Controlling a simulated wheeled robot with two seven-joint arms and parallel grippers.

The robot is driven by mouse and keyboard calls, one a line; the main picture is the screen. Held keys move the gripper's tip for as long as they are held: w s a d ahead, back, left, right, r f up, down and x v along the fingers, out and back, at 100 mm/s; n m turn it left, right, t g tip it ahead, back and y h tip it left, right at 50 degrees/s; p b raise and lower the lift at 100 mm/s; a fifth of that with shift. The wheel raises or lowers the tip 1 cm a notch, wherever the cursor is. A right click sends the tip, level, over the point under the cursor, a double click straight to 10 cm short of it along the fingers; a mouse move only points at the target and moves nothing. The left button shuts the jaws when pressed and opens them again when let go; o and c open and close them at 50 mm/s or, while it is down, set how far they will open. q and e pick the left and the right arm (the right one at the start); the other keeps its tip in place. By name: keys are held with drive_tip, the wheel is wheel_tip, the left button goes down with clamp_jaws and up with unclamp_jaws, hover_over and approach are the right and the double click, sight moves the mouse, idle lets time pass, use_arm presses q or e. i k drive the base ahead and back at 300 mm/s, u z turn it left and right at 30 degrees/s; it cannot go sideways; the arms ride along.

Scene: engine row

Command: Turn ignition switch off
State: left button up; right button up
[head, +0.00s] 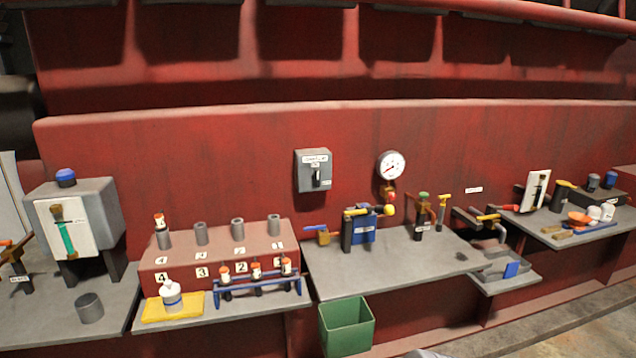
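A grey switch box (313,170) is mounted on the red wall, left of a round white gauge. It has a small white label at its top, too small to read for certain, and looks like the ignition switch. A black handle (317,177) on its front stands about upright, with small marks beside it. The front of the box is unobstructed. Neither of my grippers shows in the head view.
Below the switch, a grey shelf (390,272) holds a blue block (364,222) and yellow-handled valves. A green bin (347,325) stands beneath. The wall around the switch is clear.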

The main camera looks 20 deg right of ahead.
sight(316, 176)
drive_tip(key=z, duration=0.45)
drive_tip(key=i, duration=0.85)
drive_tip(key=u, duration=0.4)
